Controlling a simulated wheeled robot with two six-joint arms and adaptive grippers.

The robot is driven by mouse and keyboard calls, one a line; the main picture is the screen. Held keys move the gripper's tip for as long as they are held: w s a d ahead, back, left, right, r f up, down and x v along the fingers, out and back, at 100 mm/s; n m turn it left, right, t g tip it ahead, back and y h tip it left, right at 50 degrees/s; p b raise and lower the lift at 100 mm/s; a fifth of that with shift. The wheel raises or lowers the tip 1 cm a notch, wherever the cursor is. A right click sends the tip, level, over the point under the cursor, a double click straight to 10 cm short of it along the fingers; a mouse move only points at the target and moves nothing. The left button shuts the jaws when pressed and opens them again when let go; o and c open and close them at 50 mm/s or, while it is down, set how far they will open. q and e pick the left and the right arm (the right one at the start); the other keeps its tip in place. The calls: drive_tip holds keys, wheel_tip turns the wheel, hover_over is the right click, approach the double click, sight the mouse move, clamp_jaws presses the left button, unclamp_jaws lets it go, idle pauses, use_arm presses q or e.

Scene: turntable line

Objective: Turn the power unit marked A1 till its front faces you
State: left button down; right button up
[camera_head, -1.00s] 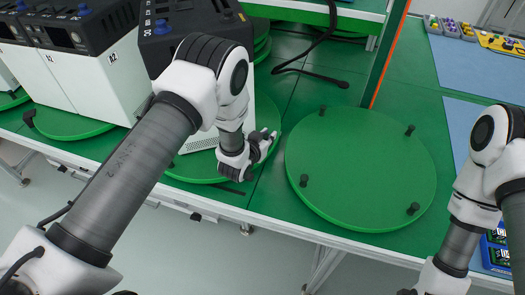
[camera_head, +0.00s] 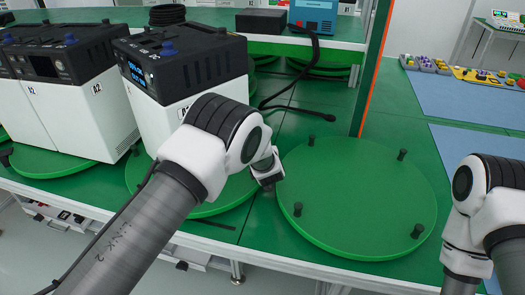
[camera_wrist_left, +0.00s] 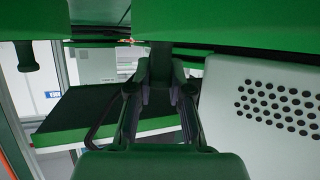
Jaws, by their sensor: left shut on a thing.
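The power unit (camera_head: 180,75) in the middle has a black top and white body. Its blue display faces left, and its mark is partly hidden by my left arm. It stands on a green turntable (camera_head: 225,200). My left gripper (camera_head: 268,180) is at this turntable's right rim. In the left wrist view, my left gripper (camera_wrist_left: 160,85) is shut on a dark peg (camera_wrist_left: 160,62) below the green disc, as that view is upside down. The unit's vented white side (camera_wrist_left: 275,105) shows beside it. My right arm is at the right; its gripper is out of view.
Another power unit (camera_head: 70,85), marked A2, stands close on the left. An empty green turntable (camera_head: 355,200) with upright pegs lies to the right. A black cable (camera_head: 290,112) lies behind. A green post (camera_head: 375,70) rises at the back right.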

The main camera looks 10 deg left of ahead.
use_arm(q)
drive_tip(key=c, duration=1.3)
unclamp_jaws()
wheel_tip(320, 180, up, 10)
drive_tip(key=shift+d+f, duration=0.1)
